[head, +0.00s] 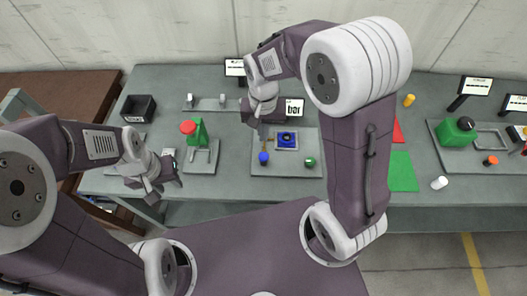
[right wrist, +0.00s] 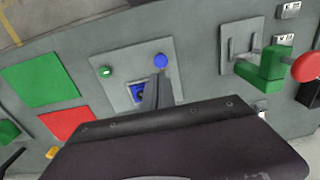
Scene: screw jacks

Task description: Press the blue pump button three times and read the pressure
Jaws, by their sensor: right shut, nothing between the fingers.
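A grey pump panel (head: 259,168) on the bench carries a round blue button (head: 263,158), a round green button (head: 310,162) and a blue square part (head: 287,139). Behind it a small white display (head: 294,107) shows "bar"; I cannot read a number. My right gripper (head: 262,132) is above the panel, behind the blue button. In the right wrist view its shut, empty fingers (right wrist: 157,88) point toward the blue button (right wrist: 161,60); contact cannot be told. My left gripper (head: 168,176) is at the bench's front left, away from the panel; its opening is unclear.
Left of the panel stands a green jack with a red knob (head: 188,127). A black bin (head: 138,108) is at the back left. Red (head: 398,132) and green (head: 402,172) mats lie to the right. A green block (head: 455,132) sits on a farther panel. My right arm hides part of the bench.

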